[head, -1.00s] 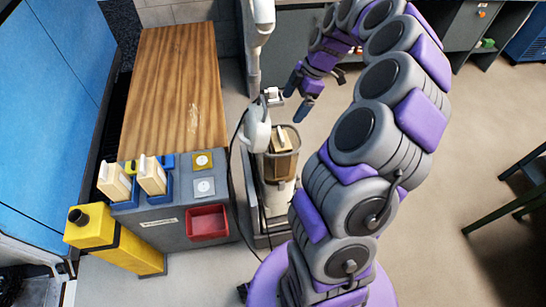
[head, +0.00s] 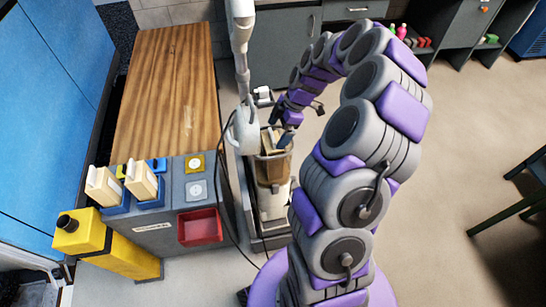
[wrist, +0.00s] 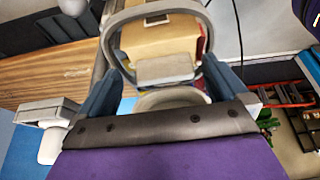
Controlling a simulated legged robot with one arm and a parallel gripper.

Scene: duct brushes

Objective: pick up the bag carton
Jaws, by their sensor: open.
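The bag carton looks to be the tan box (head: 268,142) that sticks up out of the clear bin of an upright vacuum-like machine (head: 272,172) in the head view. My gripper (head: 284,139) is at the bin's top, close to the carton. In the wrist view my gripper (wrist: 160,70) is open, with its blue fingers apart on either side of the rim. I cannot tell whether they touch anything.
A wooden bench top (head: 170,95) lies left of the machine. A dark cable hangs beside the machine.

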